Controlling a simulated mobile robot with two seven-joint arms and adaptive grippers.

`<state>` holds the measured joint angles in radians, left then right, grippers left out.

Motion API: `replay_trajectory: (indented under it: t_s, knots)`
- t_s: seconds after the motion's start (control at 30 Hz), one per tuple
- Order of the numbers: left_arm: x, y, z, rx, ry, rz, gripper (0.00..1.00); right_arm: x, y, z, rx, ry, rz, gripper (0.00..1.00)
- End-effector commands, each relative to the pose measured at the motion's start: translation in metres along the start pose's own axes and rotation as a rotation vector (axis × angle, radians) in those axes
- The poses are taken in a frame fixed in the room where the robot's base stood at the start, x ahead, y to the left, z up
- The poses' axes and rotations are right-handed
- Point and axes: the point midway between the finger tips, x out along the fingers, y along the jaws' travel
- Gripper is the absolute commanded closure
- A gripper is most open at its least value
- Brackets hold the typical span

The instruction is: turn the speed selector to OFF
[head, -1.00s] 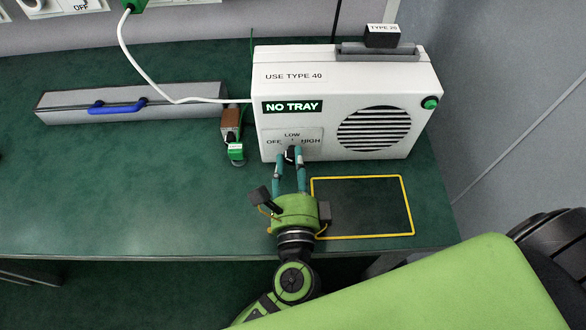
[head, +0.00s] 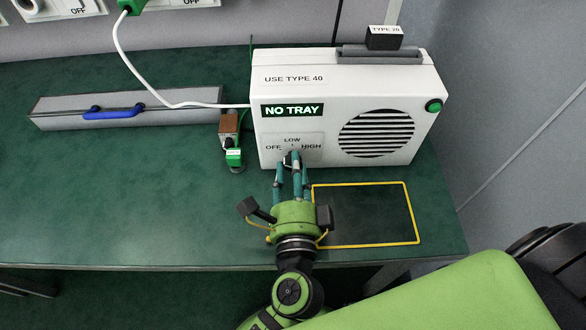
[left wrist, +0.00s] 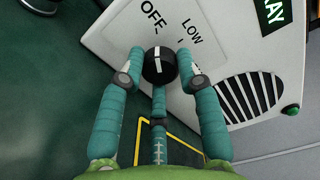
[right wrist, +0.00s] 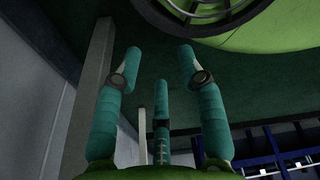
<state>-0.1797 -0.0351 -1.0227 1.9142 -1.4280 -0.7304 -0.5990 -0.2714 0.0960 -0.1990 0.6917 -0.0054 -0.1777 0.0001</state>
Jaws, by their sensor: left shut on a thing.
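The speed selector is a small black knob (left wrist: 158,66) with a white line, on the front of the white machine (head: 345,105). In the left wrist view the line runs up the picture, roughly towards the OFF word (left wrist: 152,14); exact alignment is hard to tell. The LOW word (left wrist: 191,30) is to its right. HIGH (head: 311,148) shows in the head view. My left gripper (head: 291,168) is shut on the knob, fingers on both sides, mostly hiding it in the head view. My right gripper (right wrist: 160,70) shows in its wrist view, fingers apart and empty.
The machine's lit sign (head: 292,110) reads NO TRAY. A yellow-outlined dark area (head: 372,215) is right of my left gripper. A small green-and-brown device (head: 232,140) stands left of the machine. A long grey box (head: 150,112) with a blue handle lies further left.

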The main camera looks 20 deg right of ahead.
Motion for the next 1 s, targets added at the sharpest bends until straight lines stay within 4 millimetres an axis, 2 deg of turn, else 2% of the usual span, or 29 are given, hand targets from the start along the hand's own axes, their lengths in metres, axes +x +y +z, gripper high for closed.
replay_trajectory:
  t_s: [0.03, 0.07, 0.1, 0.33, 0.4, 0.53, 0.67, 1.0]
  knots:
    - [0.000, 0.000, -0.001, -0.002, 0.002, -0.001, 0.61, 0.000, 0.000, 0.001, 0.000, -0.002, 0.000, 0.60]
    - [0.000, 0.000, -0.001, -0.002, 0.002, -0.001, 0.49, 0.000, 0.000, 0.001, 0.000, -0.002, 0.000, 0.60]
    - [0.000, 0.000, -0.001, -0.002, 0.002, -0.001, 0.42, 0.000, 0.000, 0.001, 0.001, -0.002, 0.000, 0.60]
    - [0.000, 0.000, 0.000, 0.000, 0.001, -0.001, 0.42, 0.000, -0.002, 0.001, 0.002, -0.002, -0.002, 0.60]
    - [0.000, 0.000, 0.000, 0.001, 0.001, -0.001, 0.42, 0.001, -0.008, -0.004, 0.006, 0.004, -0.010, 0.60]
    - [-0.009, 0.001, -0.001, 0.002, 0.002, 0.001, 0.42, 0.001, -0.009, -0.006, 0.005, 0.007, -0.011, 0.60]
    - [-0.030, 0.001, -0.001, 0.000, 0.004, 0.003, 0.42, 0.001, -0.007, -0.005, 0.005, 0.006, -0.009, 0.60]
    - [-0.099, 0.000, -0.001, -0.001, 0.003, 0.002, 0.42, 0.001, -0.006, -0.004, 0.004, 0.005, -0.007, 0.60]
